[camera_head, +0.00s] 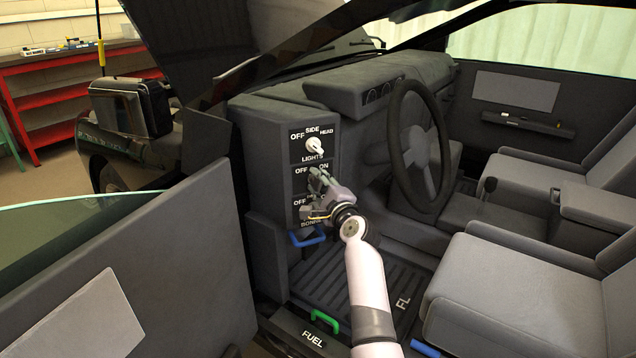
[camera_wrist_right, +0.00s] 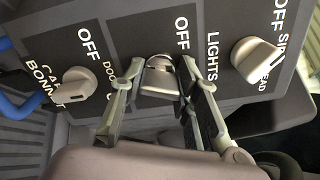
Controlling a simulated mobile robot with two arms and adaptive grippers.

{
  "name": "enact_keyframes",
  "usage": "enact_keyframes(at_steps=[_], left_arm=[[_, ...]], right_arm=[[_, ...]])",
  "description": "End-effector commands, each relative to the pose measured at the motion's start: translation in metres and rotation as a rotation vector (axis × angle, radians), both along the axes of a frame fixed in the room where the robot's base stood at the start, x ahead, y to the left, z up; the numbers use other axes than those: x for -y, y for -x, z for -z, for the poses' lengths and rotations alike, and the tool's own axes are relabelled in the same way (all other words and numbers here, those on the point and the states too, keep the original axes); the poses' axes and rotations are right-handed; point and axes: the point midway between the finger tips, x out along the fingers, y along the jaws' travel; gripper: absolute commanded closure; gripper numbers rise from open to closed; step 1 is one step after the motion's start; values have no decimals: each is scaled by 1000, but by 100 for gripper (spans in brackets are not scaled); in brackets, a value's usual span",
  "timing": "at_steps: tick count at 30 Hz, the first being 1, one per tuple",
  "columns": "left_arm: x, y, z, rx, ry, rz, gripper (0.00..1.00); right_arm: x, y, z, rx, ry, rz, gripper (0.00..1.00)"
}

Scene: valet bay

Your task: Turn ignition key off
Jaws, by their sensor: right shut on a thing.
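My right gripper (camera_head: 319,181) is at the dark control panel (camera_head: 262,160) left of the steering wheel. In the right wrist view its two fingers (camera_wrist_right: 161,72) stand on either side of a pale middle knob (camera_wrist_right: 160,88), shut on it. Part of an OFF label and letters reading DOO show near this knob. In the head view my gripper covers most of it. I cannot make out a thing that is clearly an ignition key. My left gripper is not in view.
The lights knob (camera_head: 315,148) sits above my gripper, and another pale knob (camera_wrist_right: 75,86) is on its other side. A blue handle (camera_head: 307,237) is below. The steering wheel (camera_head: 420,145) is close on the right. The open door (camera_head: 170,260) stands at the left.

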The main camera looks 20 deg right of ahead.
Motion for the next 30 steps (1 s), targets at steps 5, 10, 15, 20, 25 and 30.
enact_keyframes(at_steps=[5,10,15,20,25,30], left_arm=[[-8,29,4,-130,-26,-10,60],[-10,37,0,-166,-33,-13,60],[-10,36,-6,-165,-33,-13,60],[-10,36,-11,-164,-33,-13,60],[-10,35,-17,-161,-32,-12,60],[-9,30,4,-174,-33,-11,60]], right_arm=[[0,0,0,10,141,-2,99],[1,0,0,26,301,-2,99],[0,0,0,42,461,-2,99],[0,0,-1,58,604,-2,99],[0,0,0,70,736,-2,99],[0,0,0,79,836,-3,99]])
